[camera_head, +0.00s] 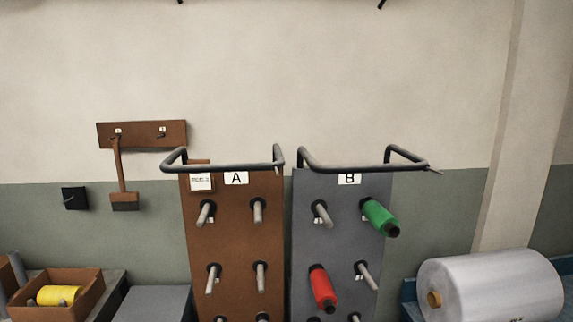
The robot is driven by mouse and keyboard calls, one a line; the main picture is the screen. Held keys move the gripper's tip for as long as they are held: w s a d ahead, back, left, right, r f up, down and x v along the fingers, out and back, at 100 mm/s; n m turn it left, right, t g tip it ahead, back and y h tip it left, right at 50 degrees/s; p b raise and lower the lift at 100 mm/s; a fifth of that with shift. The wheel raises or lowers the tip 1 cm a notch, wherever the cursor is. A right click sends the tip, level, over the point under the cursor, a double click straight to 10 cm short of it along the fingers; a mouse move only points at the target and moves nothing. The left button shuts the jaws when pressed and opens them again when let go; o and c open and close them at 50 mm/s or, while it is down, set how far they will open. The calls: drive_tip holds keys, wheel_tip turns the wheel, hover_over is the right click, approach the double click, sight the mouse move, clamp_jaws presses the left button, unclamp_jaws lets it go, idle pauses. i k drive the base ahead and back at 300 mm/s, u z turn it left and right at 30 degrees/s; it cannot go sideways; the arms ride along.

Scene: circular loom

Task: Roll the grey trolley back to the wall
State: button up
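The grey trolley (340,245) is an upright grey panel marked B, right of the middle in the head view. A dark bent handle (355,168) runs across its top. Its face has several pale pegs. A green spool (380,218) sits on an upper right peg and a red spool (322,288) on a lower left peg. The wall (330,80) is behind it; I cannot tell the gap between them. The trolley's base is below the picture. My gripper is not in view.
A brown trolley (233,225) marked A stands close on the left, with a narrow gap. At right, a large pale roll (490,288) lies on a blue support. At lower left is a brown box (85,285) with a yellow spool (58,295). A brown rack (142,134) hangs on the wall.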

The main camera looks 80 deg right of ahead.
sight(350, 239)
drive_tip(key=u, duration=0.45)
drive_tip(key=k, duration=0.85)
drive_tip(key=z, duration=0.95)
